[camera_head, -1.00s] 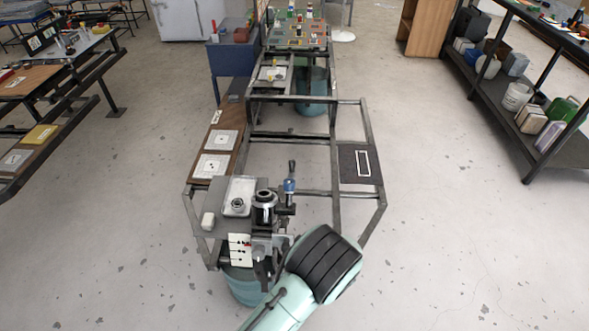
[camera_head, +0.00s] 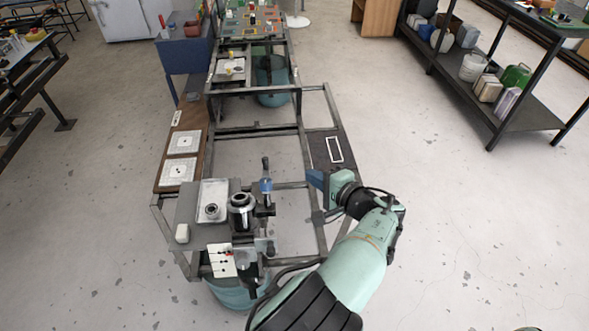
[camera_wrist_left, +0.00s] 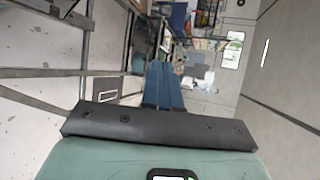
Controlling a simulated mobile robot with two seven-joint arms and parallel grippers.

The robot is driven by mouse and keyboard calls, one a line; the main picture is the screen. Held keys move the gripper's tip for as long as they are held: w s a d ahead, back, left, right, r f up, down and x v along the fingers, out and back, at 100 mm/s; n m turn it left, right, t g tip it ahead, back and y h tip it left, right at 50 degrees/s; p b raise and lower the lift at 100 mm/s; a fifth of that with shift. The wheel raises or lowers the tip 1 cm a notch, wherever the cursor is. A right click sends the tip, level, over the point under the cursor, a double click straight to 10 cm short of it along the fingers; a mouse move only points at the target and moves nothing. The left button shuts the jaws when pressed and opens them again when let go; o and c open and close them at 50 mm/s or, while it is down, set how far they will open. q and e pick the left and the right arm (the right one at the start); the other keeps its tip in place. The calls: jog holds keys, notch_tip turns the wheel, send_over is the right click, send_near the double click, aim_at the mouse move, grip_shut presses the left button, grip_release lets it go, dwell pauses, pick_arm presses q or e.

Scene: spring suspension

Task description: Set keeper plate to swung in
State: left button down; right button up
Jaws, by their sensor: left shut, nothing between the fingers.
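The spring suspension fixture stands on the near bench, with a dark cylinder with a bright ring (camera_head: 241,204) and an upright post with a blue band (camera_head: 265,185) beside it. I cannot tell for sure which small metal part is the keeper plate. My left gripper (camera_head: 314,180) is to the right of the post, apart from it, over the frame's right side. Its blue fingers are together and empty; they also show in the left wrist view (camera_wrist_left: 162,84). My right gripper is not in view.
A dark panel with a white rectangle outline (camera_head: 322,149) lies beyond my gripper. Frame bars (camera_head: 316,114) surround open gaps.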

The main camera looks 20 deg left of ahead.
aim_at(266, 174)
pick_arm(q)
jog(key=w+a+f, duration=0.1)
jog(key=a, duration=0.5)
jog(key=w+a+f, duration=0.1)
jog(key=a+f, duration=0.1)
jog(key=a, duration=0.3)
jog(key=shift+w+a+f, duration=0.25)
jog(key=shift+w+a, duration=0.1)
